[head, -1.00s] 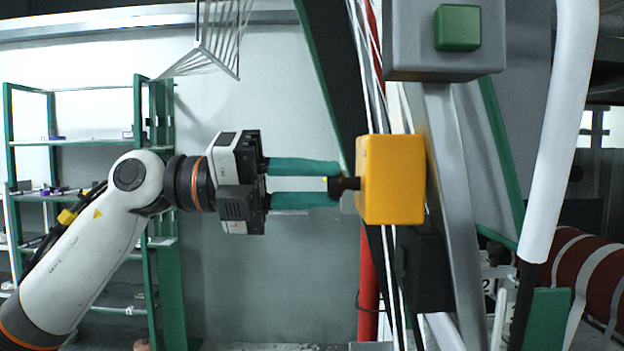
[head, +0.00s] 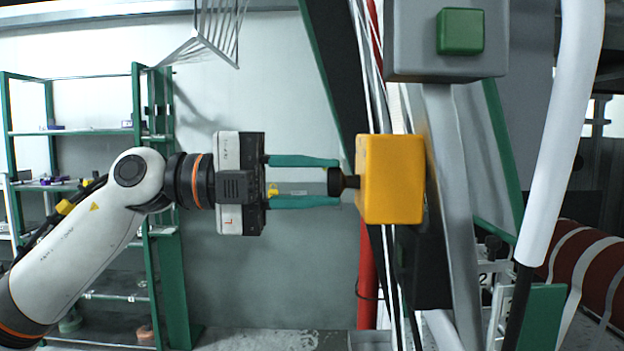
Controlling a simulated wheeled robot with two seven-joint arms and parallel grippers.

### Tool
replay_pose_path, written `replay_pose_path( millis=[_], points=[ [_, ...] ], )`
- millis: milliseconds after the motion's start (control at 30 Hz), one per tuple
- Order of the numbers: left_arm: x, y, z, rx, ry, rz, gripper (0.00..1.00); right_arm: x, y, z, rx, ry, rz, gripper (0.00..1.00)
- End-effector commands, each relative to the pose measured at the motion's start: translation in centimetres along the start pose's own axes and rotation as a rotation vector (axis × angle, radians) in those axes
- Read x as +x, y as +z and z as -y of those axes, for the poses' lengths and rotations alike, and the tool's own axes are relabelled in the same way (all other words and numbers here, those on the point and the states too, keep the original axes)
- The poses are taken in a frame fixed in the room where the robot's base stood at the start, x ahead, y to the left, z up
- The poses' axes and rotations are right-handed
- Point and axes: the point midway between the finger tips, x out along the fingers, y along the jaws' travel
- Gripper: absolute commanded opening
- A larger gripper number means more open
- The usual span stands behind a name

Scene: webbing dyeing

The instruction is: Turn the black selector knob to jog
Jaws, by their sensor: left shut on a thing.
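The black selector knob (head: 338,182) sticks out from the left face of the yellow box (head: 392,179). My left gripper (head: 333,182) comes in level from the left, and its two green fingers lie above and below the knob, with their tips on it. It is shut on the knob. The markings for the knob's positions, including jog, do not show from here. My right gripper is not in view.
A grey box with a green button (head: 460,31) is above the yellow box. A slanted metal post (head: 450,200) and a white pipe (head: 562,130) stand to the right. A green shelf rack (head: 165,220) is behind my left arm.

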Motion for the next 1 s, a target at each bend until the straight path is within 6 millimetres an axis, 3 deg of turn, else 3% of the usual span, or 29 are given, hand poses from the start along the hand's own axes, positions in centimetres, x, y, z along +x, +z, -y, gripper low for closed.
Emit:
replay_pose_path(
  millis=[267,300,433,767,1000],
  points=[
    [0.0,0.0,0.0,0.0,0.001,-0.001,0.08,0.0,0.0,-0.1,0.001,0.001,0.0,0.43],
    [0.0,0.0,0.0,0.0,0.001,-0.001,0.32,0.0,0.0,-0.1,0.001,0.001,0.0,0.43],
    [0.0,0.0,0.0,0.001,0.001,-0.001,0.52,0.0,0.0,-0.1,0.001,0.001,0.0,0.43],
    [-0.3,0.0,0.1,0.001,0.001,-0.001,0.52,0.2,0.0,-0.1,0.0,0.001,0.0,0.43],
    [-4.0,-0.1,0.5,0.001,0.002,-0.006,0.52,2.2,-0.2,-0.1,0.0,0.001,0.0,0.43]
  ],
)
